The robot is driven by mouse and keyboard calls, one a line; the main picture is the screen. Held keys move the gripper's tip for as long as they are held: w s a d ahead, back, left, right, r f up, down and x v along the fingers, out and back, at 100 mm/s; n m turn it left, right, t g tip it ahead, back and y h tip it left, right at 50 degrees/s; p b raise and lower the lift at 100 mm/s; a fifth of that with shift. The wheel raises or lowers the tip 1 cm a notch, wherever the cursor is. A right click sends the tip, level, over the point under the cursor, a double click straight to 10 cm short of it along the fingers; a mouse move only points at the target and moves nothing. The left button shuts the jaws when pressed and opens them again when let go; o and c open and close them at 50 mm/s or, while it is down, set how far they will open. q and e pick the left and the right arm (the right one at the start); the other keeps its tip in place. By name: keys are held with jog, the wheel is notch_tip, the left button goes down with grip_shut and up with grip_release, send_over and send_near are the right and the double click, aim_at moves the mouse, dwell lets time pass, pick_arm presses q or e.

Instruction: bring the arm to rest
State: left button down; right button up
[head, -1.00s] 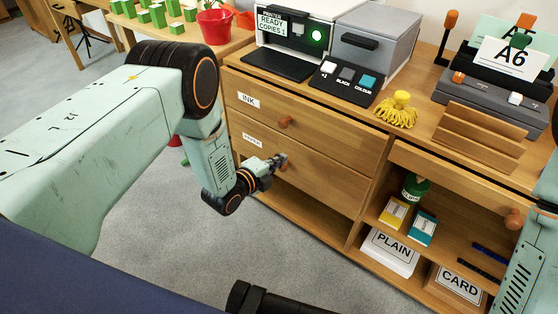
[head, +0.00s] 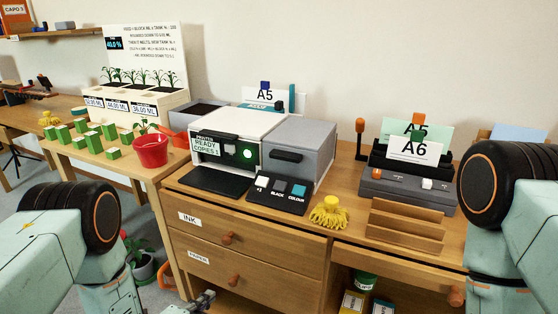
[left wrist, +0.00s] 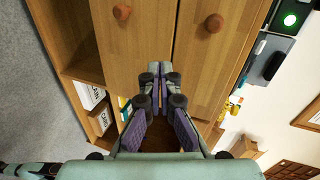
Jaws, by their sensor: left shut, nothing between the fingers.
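My left arm (head: 70,235) comes in at the lower left of the head view. Only the tip of my left gripper (head: 203,301) shows, at the bottom edge, below and left of the lower drawer's knob (head: 233,281). In the left wrist view my left gripper (left wrist: 162,76) is shut with nothing between its fingers. It points at the wooden cabinet front, apart from the two drawer knobs (left wrist: 122,12). My right arm (head: 510,215) stands at the right edge of the head view; its gripper is out of view.
The INK drawer (head: 260,243) and the drawer below look shut. On the cabinet top stand a copier (head: 238,135), a yellow tasselled object (head: 329,212) and a wooden rack (head: 405,228). A red pot (head: 151,151) and green blocks are on the left table. Grey floor shows below it.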

pick_arm(q)
jog(key=s+a+f+n+g+y, duration=0.1)
jog(key=s+f+n+g+y, duration=0.1)
jog(key=s+f+n+g, duration=0.4)
jog(key=s+a+f+n+g+y, duration=0.1)
jog(key=s+f+n, duration=0.1)
jog(key=s+n, duration=0.7)
jog(key=s+r+n+g+y+p, duration=0.1)
jog(key=s+r+n+g, duration=0.2)
jog(key=s, duration=0.6)
jog(key=s+r+n+g+y+p, duration=0.1)
jog(key=s+r+n+g, duration=0.2)
jog(key=s, duration=0.6)
jog(key=shift+r+g, duration=0.3)
jog(key=shift+r, duration=0.2)
